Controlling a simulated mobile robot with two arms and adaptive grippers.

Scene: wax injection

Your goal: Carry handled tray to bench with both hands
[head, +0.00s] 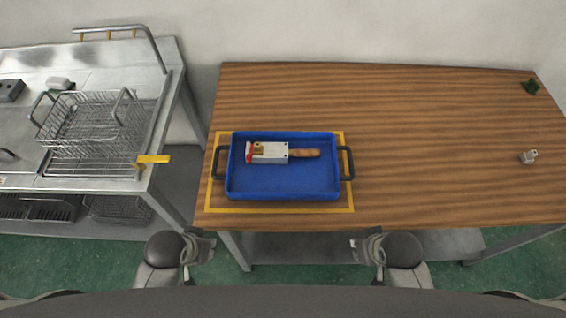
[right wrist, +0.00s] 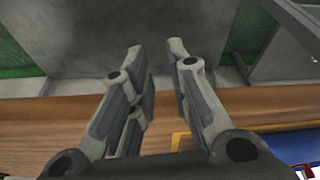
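The blue handled tray (head: 285,193) lies flat on the wooden bench (head: 430,125), inside a yellow outline. It has a dark handle on its left end (head: 219,163) and another on its right end (head: 347,163). A block-like tool with a wooden handle (head: 270,152) lies in it. My left gripper (head: 205,252) is open and empty, off the bench's front edge, below and left of the tray. My right gripper (head: 362,250) is open and empty off the same edge, below and right of the tray; its parted fingers also show in the right wrist view (right wrist: 160,60). Neither touches the tray.
A metal counter (head: 165,60) with a wire basket (head: 85,120) and a yellow-tipped part (head: 153,159) stands to the left, across a gap. A small grey object (head: 528,157) and a dark green item (head: 530,87) sit at the bench's right. The bench's middle is clear.

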